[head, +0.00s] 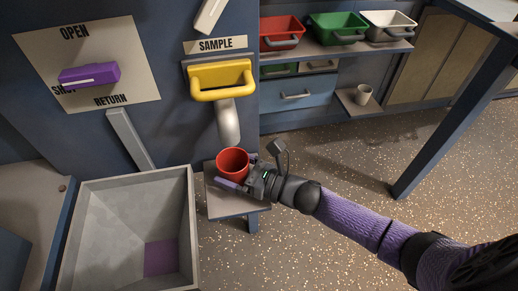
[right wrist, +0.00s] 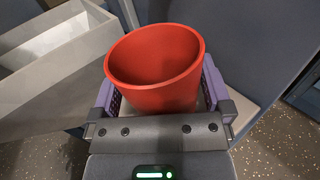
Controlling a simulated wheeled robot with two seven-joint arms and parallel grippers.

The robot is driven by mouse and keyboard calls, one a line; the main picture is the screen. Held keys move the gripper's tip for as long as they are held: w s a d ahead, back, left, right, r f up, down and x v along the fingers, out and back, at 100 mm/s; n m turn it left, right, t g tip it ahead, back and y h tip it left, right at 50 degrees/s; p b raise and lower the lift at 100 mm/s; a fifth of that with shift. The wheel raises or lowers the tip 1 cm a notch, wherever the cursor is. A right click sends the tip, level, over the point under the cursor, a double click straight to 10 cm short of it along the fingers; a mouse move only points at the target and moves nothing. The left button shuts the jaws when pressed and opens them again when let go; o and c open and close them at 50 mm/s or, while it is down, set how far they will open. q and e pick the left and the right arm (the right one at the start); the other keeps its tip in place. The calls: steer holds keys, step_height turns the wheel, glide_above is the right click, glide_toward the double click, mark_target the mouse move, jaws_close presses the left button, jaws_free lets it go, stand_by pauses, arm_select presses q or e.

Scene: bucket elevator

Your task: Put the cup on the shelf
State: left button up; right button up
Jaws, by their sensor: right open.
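A red cup (head: 233,163) stands upright on a small grey ledge (head: 238,208) below the sample spout. My right gripper (head: 238,181) is at the cup from the right, open, with its purple fingers on either side of it. The right wrist view shows the cup (right wrist: 155,98) between the two fingers (right wrist: 160,90); whether they touch it I cannot tell. My left gripper is not in view.
A yellow handle (head: 221,78) and a grey spout (head: 228,125) are above the red cup. A large grey hopper (head: 95,220) is left of the ledge. Red, green and white bins (head: 282,32) stand on a shelf at the back. A blue table leg (head: 440,125) stands at the right; open floor lies between.

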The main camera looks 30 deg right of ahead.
steer(key=p+v, duration=0.3)
steer(key=v, duration=0.8)
steer(key=s+d+f+m+g+h, duration=0.3)
steer(key=s+f+m+h, duration=0.3)
steer(key=f+m, duration=0.45)
steer(key=s+d+f+m+g+h, duration=0.2)
steer(key=s+d+f+m+h, duration=0.15)
steer(key=s+f+m, duration=0.6)
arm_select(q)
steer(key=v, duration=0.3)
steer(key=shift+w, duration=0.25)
arm_select(e)
steer(key=s+a+f+m+g, duration=0.1)
steer(key=s+m+g, duration=0.3)
steer(key=s, duration=0.5)
steer(key=s+a+f+m+g+h, duration=0.1)
steer(key=s+f+m+g, duration=0.3)
steer(key=s+m, duration=0.5)
steer(key=s+a+f+m+g+h, duration=0.1)
steer(key=s+a+f+m+g, duration=0.1)
steer(key=s+m, duration=0.5)
steer(key=s+g, duration=0.1)
steer(key=s, duration=0.2)
steer(key=shift+s+a+f+g, duration=0.25)
steer(key=shift+s+a+g, duration=0.05)
steer(key=shift+s+g, duration=0.1)
